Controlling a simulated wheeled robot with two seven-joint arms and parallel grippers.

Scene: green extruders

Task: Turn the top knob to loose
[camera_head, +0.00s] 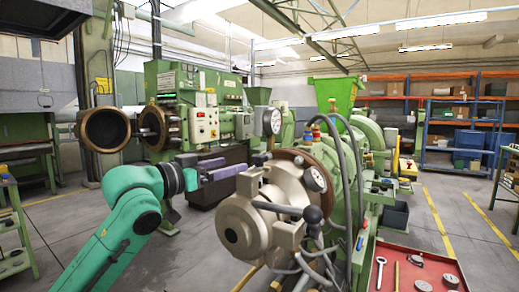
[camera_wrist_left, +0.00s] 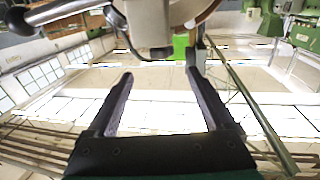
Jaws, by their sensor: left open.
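The extruder's round metal head (camera_head: 240,225) stands in the middle of the head view, with clamp lugs around its rim. The top lug or knob (camera_head: 250,180) is at its upper left. A lever with a black ball (camera_head: 313,214) is on its right side. My left gripper (camera_head: 246,168) is open and empty, with its fingers pointing right, close to the top knob. In the left wrist view a metal cylinder (camera_wrist_left: 150,22), probably this knob, lies just beyond and between the open fingertips (camera_wrist_left: 158,78). Contact does not show. My right gripper is out of view.
A red tray (camera_head: 400,281) with tools and discs is at the lower right. A green machine (camera_head: 195,110) stands behind. Floor is clear at the right.

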